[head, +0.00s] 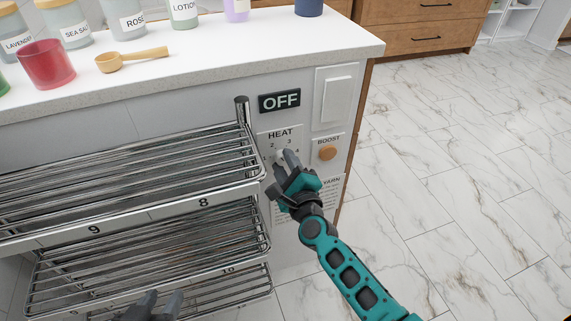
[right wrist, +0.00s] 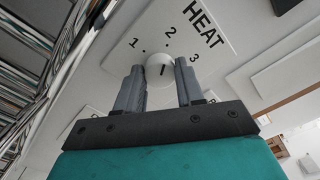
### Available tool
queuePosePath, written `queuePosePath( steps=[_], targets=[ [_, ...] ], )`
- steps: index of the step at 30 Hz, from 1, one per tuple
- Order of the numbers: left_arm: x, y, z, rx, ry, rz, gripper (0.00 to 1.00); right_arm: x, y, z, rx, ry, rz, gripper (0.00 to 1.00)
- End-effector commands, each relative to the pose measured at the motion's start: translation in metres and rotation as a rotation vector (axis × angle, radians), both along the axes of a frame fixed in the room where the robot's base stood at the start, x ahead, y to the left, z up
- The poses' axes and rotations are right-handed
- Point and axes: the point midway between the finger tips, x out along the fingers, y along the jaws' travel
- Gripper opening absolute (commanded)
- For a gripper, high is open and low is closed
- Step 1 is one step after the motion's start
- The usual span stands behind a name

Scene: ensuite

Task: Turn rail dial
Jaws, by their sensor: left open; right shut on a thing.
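The white rail dial (right wrist: 158,73) sits on the HEAT plate (head: 282,134), with numbers 1, 2 and 3 around it. A short dark mark on the dial points roughly up toward the 2 in the right wrist view; its exact setting is hard to tell. My right gripper (head: 285,158) is shut on the dial, with one finger on each side of it, and largely hides it in the head view. A dark sign (head: 280,101) above reads OFF. My left gripper (head: 152,303) is open and empty at the bottom of the head view, by the lower rails.
Chrome rail racks (head: 130,180) labelled 8, 9 and 10 stand just left of the dial. A BOOST button (head: 327,153) and a white switch (head: 338,98) are to its right. Jars and a wooden scoop (head: 130,59) lie on the white counter (head: 220,53). The marble floor (head: 450,190) at right is clear.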

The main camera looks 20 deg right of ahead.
Motion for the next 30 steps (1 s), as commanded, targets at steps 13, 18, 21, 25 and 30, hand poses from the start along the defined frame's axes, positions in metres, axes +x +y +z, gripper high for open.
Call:
queuePosePath(
  steps=[13, 18, 21, 25, 30],
  targets=[
    [0.000, 0.000, 0.000, 0.000, 0.002, -0.001, 0.43, 0.000, 0.000, 0.000, 0.002, 0.001, 0.001, 0.63],
    [-0.001, 0.000, 0.000, 0.000, 0.002, -0.001, 0.43, -0.001, 0.000, 0.000, 0.002, 0.001, 0.001, 0.63],
    [-0.001, 0.000, 0.002, 0.000, 0.002, -0.001, 0.43, -0.007, 0.000, -0.001, 0.001, 0.002, 0.000, 0.63],
    [0.000, 0.000, 0.007, -0.001, -0.004, 0.000, 0.43, -0.025, -0.001, 0.000, 0.002, 0.004, 0.000, 0.63],
    [0.000, 0.001, 0.011, 0.001, -0.009, 0.002, 0.43, -0.062, -0.002, 0.000, 0.001, 0.005, 0.001, 0.63]
  ],
)
